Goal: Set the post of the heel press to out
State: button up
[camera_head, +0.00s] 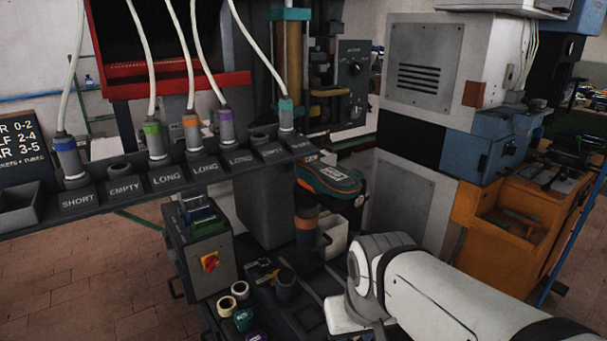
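The heel press stands in the middle of the view. A dark post with an orange-brown band (307,222) rises from its base. A dark green shoe with orange trim (330,178) sits at the top of this post, toe to the right. I cannot tell from this view whether the post is in or out. My white arm reaches in from the lower right, and its end (347,313) is low, in front of the press base and below the shoe. The fingers of my gripper cannot be made out, so its opening is unclear.
A dark labelled rack (110,193) with hosed, coloured-collar tools crosses the left. A grey box with a red-yellow switch (210,261) stands below it. A grey cabinet (410,200) and orange bench (510,232) stand right.

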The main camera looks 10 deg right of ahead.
aim_at(305, 262)
jog(key=k, duration=1.2)
jog(key=u, duration=0.35)
jog(key=i, duration=1.6)
jog(key=z, duration=0.75)
